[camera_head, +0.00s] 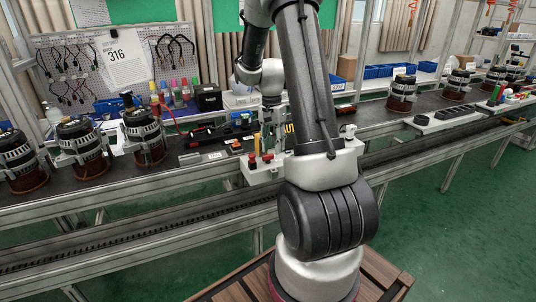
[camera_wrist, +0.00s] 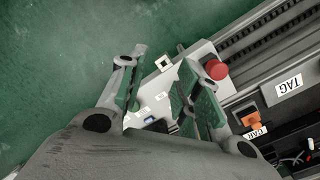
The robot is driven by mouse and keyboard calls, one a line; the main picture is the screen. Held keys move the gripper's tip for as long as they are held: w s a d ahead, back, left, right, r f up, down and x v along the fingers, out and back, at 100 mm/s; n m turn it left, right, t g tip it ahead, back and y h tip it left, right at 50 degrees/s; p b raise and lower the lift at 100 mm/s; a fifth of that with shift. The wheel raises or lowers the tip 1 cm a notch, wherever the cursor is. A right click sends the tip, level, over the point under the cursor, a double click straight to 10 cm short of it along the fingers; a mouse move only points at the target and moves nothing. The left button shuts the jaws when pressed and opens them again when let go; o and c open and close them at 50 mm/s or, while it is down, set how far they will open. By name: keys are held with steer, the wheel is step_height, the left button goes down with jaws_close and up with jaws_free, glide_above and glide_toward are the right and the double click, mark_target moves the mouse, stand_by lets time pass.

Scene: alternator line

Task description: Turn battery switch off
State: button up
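A light grey control box (camera_wrist: 200,52) on the front of the bench lies under and between my fingers in the wrist view. It carries a red round knob (camera_wrist: 215,69) just right of my right finger, and small white labels. I cannot tell which control is the battery switch. My gripper (camera_wrist: 162,56) is open, its two green-padded fingers apart with nothing held between them. In the head view my gripper is largely hidden behind my arm.
Alternators (camera_head: 82,147) stand on the bench at left, and more (camera_head: 402,92) at right. A pegboard (camera_head: 75,68) with cables stands behind. Green floor (camera_head: 450,205) is clear in front.

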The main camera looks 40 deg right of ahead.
mark_target(268, 158)
steer(key=w+m, duration=0.1)
steer(key=w, duration=0.1)
steer(key=w+d+m, duration=0.1)
steer(key=m, duration=0.1)
steer(key=w+d+m+t, duration=0.1)
steer(key=w+m, duration=0.1)
steer(key=shift+w+r, duration=0.15)
steer(key=shift+w, duration=0.2)
steer(key=shift+w+d+m, duration=0.1)
steer(key=shift+w+m, duration=0.05)
steer(key=shift+m, duration=0.85)
steer(key=shift+f, duration=0.25)
step_height(268, 158, down, 7)
steer(key=shift+f, duration=0.2)
steer(key=shift+c, duration=0.2)
jaws_close()
